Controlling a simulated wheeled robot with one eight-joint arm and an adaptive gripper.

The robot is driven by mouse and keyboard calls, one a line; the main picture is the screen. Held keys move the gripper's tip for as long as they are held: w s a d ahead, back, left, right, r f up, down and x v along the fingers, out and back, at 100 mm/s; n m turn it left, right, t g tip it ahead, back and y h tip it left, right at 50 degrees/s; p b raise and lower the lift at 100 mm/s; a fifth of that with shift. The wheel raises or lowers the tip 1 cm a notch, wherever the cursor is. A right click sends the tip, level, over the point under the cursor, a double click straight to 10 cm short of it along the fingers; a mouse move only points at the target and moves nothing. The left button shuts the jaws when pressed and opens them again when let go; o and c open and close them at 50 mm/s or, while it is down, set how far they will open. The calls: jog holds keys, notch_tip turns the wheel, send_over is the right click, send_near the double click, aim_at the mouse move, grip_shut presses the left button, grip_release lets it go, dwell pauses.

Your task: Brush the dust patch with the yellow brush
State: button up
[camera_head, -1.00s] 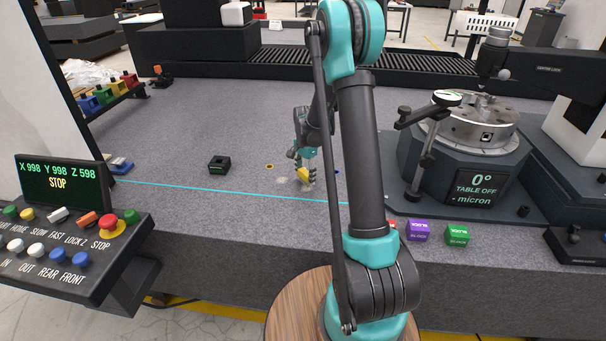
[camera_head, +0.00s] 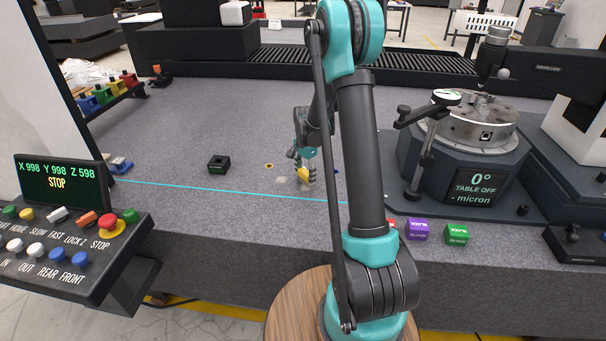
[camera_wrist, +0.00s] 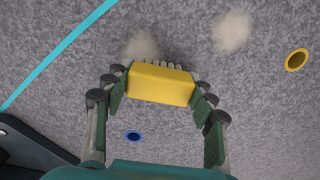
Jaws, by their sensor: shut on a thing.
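The yellow brush (camera_wrist: 160,85) is held between the fingers of my gripper (camera_wrist: 158,92), with its pale bristles showing along its far edge in the wrist view. In the head view the brush (camera_head: 303,174) is low over the granite, with my gripper (camera_head: 304,168) shut on it. One pale dust patch (camera_wrist: 141,46) lies just beyond the bristles, partly hidden by the brush. A second pale patch (camera_wrist: 232,32) lies to its right; it also shows in the head view (camera_head: 281,180), left of the brush. I cannot tell whether the bristles touch the granite.
A yellow-ringed hole (camera_wrist: 297,60) and a blue-ringed hole (camera_wrist: 133,136) are in the granite. A cyan line (camera_head: 230,191) crosses the bed. A black block (camera_head: 218,164) stands to the left. Purple (camera_head: 418,229) and green (camera_head: 457,234) blocks sit near the front edge, below the rotary table (camera_head: 470,160).

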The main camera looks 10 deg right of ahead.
jog(key=shift+s, duration=0.2)
jog(key=shift+w+a+f, duration=0.1)
jog(key=shift+w+a, duration=0.15)
jog(key=shift+w, duration=0.3)
jog(key=shift+w+a, duration=0.25)
jog(key=shift+w, duration=0.3)
jog(key=shift+c, duration=0.4)
jog(key=shift+s+d, duration=0.3)
jog(key=shift+s, duration=0.25)
jog(key=shift+s+d, duration=0.25)
jog(key=shift+s, duration=0.3)
jog(key=shift+w+a, duration=0.3)
jog(key=shift+w, duration=0.25)
jog(key=shift+w+a, duration=0.25)
jog(key=shift+w, duration=0.3)
jog(key=shift+r, duration=0.85)
